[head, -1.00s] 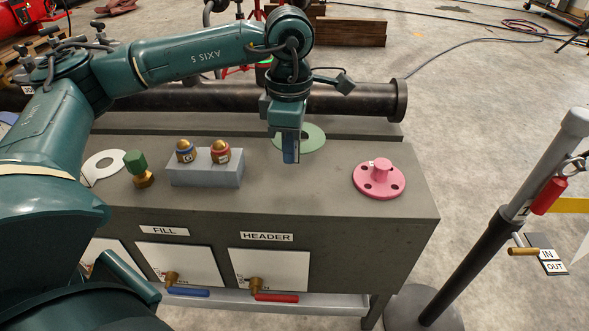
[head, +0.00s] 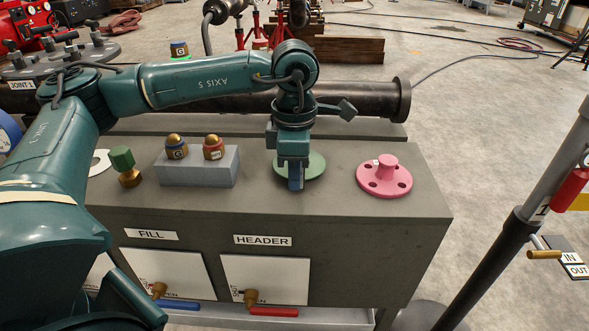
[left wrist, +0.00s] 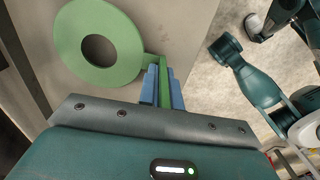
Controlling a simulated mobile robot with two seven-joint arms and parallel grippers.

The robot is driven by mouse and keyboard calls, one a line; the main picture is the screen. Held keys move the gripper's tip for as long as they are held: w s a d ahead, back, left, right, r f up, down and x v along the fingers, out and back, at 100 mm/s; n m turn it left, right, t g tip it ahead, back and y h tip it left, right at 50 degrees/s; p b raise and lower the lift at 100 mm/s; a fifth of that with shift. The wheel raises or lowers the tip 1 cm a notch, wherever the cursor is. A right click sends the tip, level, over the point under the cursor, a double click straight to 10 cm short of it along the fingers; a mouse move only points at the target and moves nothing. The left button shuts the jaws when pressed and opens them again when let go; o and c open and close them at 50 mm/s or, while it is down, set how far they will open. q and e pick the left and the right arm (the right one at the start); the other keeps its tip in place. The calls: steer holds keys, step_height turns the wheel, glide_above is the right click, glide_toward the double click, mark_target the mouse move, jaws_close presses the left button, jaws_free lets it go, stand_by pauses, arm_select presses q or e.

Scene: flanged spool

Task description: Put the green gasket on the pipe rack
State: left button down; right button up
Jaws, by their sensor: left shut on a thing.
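The green gasket is a flat ring with a narrow tab. In the head view the gasket (head: 316,168) is over the grey bench top, partly hidden by my left gripper (head: 295,186). In the left wrist view the ring (left wrist: 126,42) lies to the upper left, and its tab is between the blue fingers of my left gripper (left wrist: 163,85), shut on it. I cannot tell whether the ring touches the bench. A long dark pipe (head: 365,101) runs behind the bench top; I cannot make out which part is the pipe rack. My right gripper is out of view.
A pink flanged spool (head: 384,178) stands right of the gasket on the bench (head: 405,215). To the left are a grey block (head: 198,170) with two brass-capped pieces, a green-topped brass fitting (head: 124,165) and a white ring (head: 99,163). A barrier post (head: 500,250) stands right.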

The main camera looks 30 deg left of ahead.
arm_select(q)
steer(key=shift+f+b, duration=0.35)
steer(key=shift+f, duration=0.05)
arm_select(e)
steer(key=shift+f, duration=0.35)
arm_select(q)
steer(key=shift+f, duration=0.25)
steer(key=c, duration=1.5)
jaws_free()
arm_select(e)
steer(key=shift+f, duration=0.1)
